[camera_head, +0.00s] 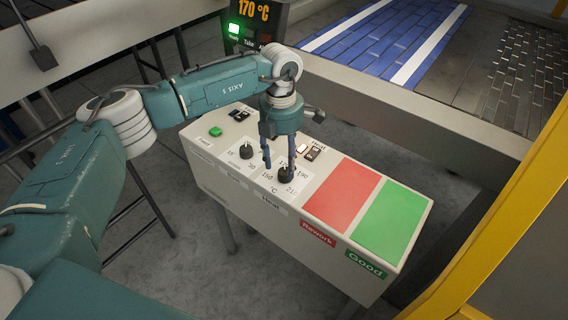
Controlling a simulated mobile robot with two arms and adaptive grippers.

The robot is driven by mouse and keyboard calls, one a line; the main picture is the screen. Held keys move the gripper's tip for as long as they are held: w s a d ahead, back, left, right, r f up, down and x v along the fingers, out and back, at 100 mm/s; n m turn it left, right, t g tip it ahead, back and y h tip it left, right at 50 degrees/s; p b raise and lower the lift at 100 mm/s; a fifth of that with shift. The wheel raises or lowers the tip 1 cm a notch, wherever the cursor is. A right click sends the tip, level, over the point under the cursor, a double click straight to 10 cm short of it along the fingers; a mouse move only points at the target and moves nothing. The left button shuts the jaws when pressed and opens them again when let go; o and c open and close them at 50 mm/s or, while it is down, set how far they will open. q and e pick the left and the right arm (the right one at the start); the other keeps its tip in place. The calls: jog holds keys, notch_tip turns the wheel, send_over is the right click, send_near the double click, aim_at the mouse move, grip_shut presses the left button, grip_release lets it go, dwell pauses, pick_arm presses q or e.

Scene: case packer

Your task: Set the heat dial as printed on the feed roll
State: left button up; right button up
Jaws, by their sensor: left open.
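My left gripper (280,166) points down, open, over the dial. One finger is left of the knob and the other overlaps it in the picture; I cannot tell whether they touch. A dark display (254,10) at the top reads 170 °C in orange. No feed roll with readable print is in view. My right gripper is not in view.
A second black dial (246,151) is left of the heat dial. A green button (215,131) and rocker switches (313,153) are on the console (320,262). Red (342,194) and green (391,220) areas are at its right. A blue conveyor (385,40) lies behind; a yellow frame (500,210) stands right.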

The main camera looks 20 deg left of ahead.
aim_at(284, 171)
pick_arm(q)
jog(key=shift+s+d+f+p, duration=0.1)
jog(key=shift+f+p, duration=0.2)
jog(key=shift+f, duration=1.25)
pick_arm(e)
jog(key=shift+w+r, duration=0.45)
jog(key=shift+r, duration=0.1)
pick_arm(q)
jog(key=shift+c, duration=0.3)
jog(key=c, duration=0.9)
jog(key=shift+c, duration=1)
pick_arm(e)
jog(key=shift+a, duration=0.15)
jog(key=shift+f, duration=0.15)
